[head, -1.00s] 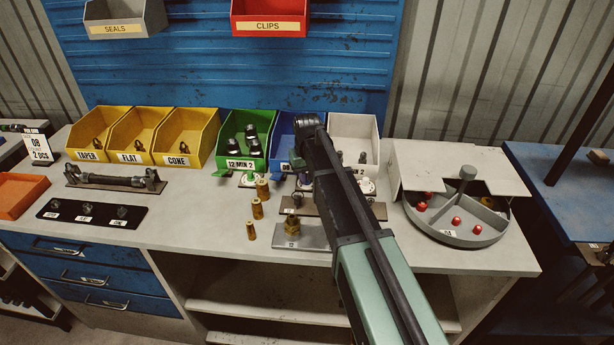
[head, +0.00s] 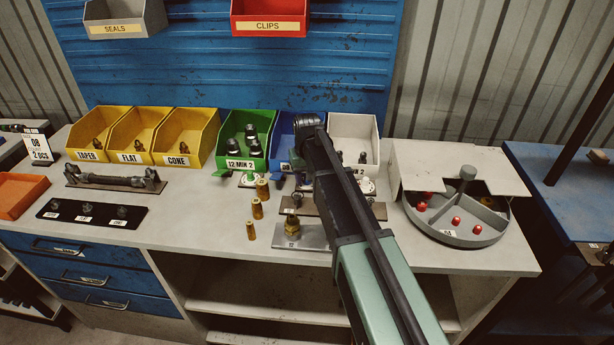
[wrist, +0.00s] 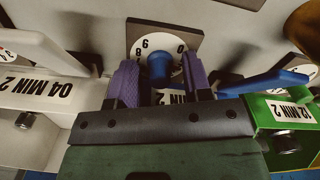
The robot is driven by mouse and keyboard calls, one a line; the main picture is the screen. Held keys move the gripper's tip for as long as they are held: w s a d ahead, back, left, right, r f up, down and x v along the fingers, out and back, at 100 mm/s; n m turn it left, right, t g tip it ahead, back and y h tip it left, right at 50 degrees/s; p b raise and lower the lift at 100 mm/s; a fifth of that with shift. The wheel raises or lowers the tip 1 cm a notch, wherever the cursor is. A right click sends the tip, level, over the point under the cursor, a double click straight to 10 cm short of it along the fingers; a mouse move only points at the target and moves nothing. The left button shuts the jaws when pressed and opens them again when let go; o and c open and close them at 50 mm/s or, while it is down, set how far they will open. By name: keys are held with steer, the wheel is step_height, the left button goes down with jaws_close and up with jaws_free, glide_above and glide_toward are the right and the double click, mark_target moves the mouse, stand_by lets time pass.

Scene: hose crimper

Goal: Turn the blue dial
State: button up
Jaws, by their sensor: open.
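The blue dial (wrist: 159,68) shows in the wrist view as a round blue knob on a white numbered disc (wrist: 142,47), set on a dark plate. My gripper (wrist: 160,62) is open, with one purple finger on each side of the knob. I cannot tell whether the fingers touch it. In the head view my arm hides the dial and most of the gripper, in front of the blue bin (head: 281,128).
The green bin (head: 222,148) and white bin (head: 365,135) flank the blue one, and a blue lever (wrist: 262,84) is close beside the right finger in the wrist view. Brass fittings (head: 257,209) stand in front. A round divided tray (head: 465,240) is at right.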

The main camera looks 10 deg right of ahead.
step_height(320, 180, up, 11)
steer(key=p, duration=1)
steer(key=shift+p, duration=0.4)
steer(key=shift+f, duration=0.15)
steer(key=s, duration=2.5)
steer(key=shift+s+m, duration=0.2)
steer(key=shift+m, duration=0.1)
